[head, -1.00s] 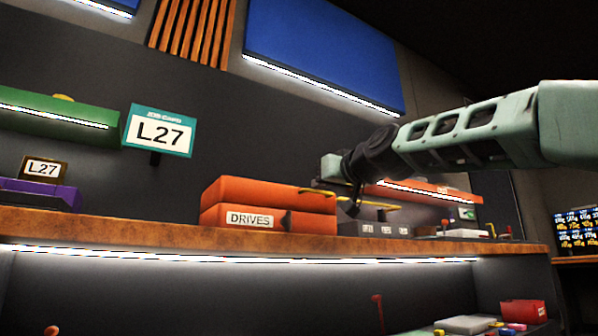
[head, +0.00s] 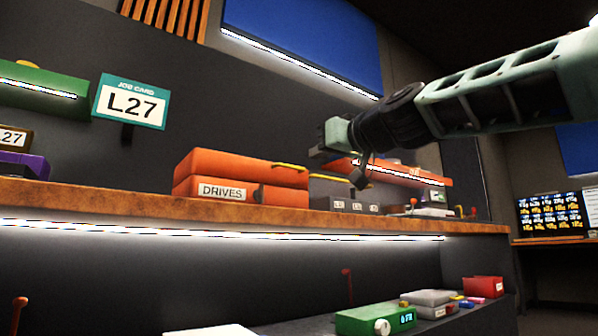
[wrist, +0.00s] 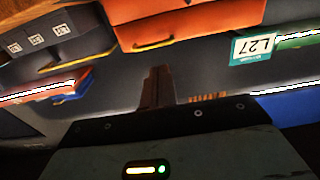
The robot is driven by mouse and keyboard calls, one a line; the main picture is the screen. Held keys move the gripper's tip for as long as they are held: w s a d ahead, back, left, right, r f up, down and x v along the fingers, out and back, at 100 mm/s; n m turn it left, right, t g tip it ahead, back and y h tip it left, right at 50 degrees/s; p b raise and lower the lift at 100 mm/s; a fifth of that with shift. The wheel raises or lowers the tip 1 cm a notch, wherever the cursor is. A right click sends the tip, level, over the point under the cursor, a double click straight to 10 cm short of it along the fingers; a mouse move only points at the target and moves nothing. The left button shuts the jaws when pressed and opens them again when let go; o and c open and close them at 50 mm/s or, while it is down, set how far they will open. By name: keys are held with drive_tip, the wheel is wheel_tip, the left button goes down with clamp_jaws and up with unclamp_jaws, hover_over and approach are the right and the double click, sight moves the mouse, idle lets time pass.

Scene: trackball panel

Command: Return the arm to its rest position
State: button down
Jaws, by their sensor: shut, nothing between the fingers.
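My arm (head: 480,100) reaches in from the right in the head view, pale green with a dark wrist. My gripper (head: 318,152) is at its left end, in the air in front of the dark wall, above the shelf and to the right of the orange DRIVES case (head: 240,180). In the wrist view my gripper (wrist: 158,72) shows as closed brown fingers with nothing held. They appear clear of the case and the shelf goods.
A wooden shelf (head: 120,202) runs across, carrying small grey L-labelled boxes (head: 345,205). A lower bench holds a green device (head: 375,320) and a red box (head: 483,287). Screens (head: 550,212) hang at right.

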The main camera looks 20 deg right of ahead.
drive_tip(key=s+a+f+n+g+y+p, duration=0.1)
drive_tip(key=a+f+g+p, duration=0.45)
drive_tip(key=a+f, duration=0.35)
drive_tip(key=s+a+f+n+g+h+p, duration=0.1)
drive_tip(key=s+a+f+g+p, duration=0.3)
drive_tip(key=f, duration=0.4)
drive_tip(key=s+a+f+g+p, duration=0.1)
drive_tip(key=s+f+g+p, duration=0.15)
drive_tip(key=s+f, duration=0.4)
drive_tip(key=s+d+f+n+g+h+p, duration=0.1)
drive_tip(key=s+d+f+g+h+p, duration=0.2)
drive_tip(key=s+f, duration=0.5)
drive_tip(key=s+d+f+n+g+h+p, duration=0.1)
drive_tip(key=s+d+f+g+h+p, duration=0.25)
drive_tip(key=s, duration=0.75)
wheel_tip(320, 180, up, 36)
drive_tip(key=t+y+p, duration=0.1)
drive_tip(key=p, duration=3.8)
drive_tip(key=shift+s+a+r, duration=0.25)
drive_tip(key=shift+y, duration=0.25)
